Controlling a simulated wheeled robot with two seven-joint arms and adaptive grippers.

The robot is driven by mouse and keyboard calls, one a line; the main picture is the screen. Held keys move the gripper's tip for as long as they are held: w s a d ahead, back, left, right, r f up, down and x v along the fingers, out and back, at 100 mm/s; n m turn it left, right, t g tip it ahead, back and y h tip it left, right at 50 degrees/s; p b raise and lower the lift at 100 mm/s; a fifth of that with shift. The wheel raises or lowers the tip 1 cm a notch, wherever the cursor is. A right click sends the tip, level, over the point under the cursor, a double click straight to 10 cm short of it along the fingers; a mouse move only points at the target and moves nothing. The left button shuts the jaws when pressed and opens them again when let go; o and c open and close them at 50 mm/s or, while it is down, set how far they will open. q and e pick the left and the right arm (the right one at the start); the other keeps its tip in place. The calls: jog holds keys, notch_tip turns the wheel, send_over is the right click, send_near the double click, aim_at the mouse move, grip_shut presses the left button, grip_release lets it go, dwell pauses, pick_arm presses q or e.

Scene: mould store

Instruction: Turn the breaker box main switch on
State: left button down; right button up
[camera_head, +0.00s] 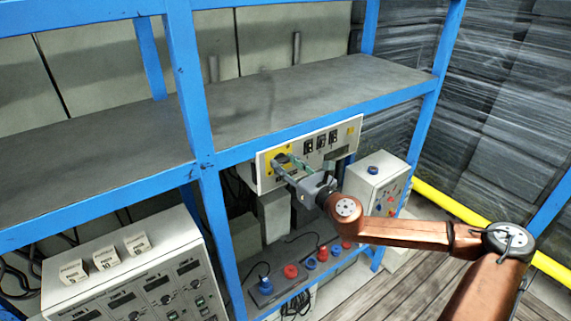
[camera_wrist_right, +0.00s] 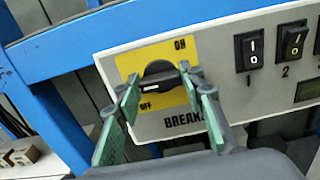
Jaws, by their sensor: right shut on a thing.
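The breaker box (camera_head: 343,150) is a pale panel fixed below the blue shelf edge in the head view; its face also fills the wrist view (camera_wrist_right: 215,62). Its main switch is a black rotary knob (camera_wrist_right: 158,72) on a yellow plate (camera_wrist_right: 128,66), with ON at the upper right and OFF at the lower left. The knob's grip lies roughly level, slightly tilted. My right gripper (camera_head: 289,166) is at the knob, its green-padded fingers on either side, shut on it. The fingers hide parts of the knob and plate. My left gripper is not in view.
Several black rocker switches (camera_wrist_right: 292,42) sit right of the knob. A blue shelf post (camera_head: 190,95) stands left of the box. A button box (camera_head: 373,181) is at its right, a grey console (camera_head: 140,272) at lower left. Red and blue sockets (camera_head: 291,271) lie below.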

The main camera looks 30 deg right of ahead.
jog(key=shift+m, duration=0.3)
jog(key=m+b, duration=0.1)
jog(key=m, duration=0.2)
jog(key=shift+d, duration=0.1)
jog(key=m, duration=0.9)
jog(key=shift+d+m+p, duration=0.1)
jog(key=shift+m+p, duration=0.2)
jog(key=shift+f+m+p, duration=0.15)
jog(key=shift+m+p, duration=0.4)
jog(key=shift+m, duration=1.75)
jog(key=o, duration=1.2)
jog(key=shift+c, duration=0.2)
jog(key=shift+s, duration=0.1)
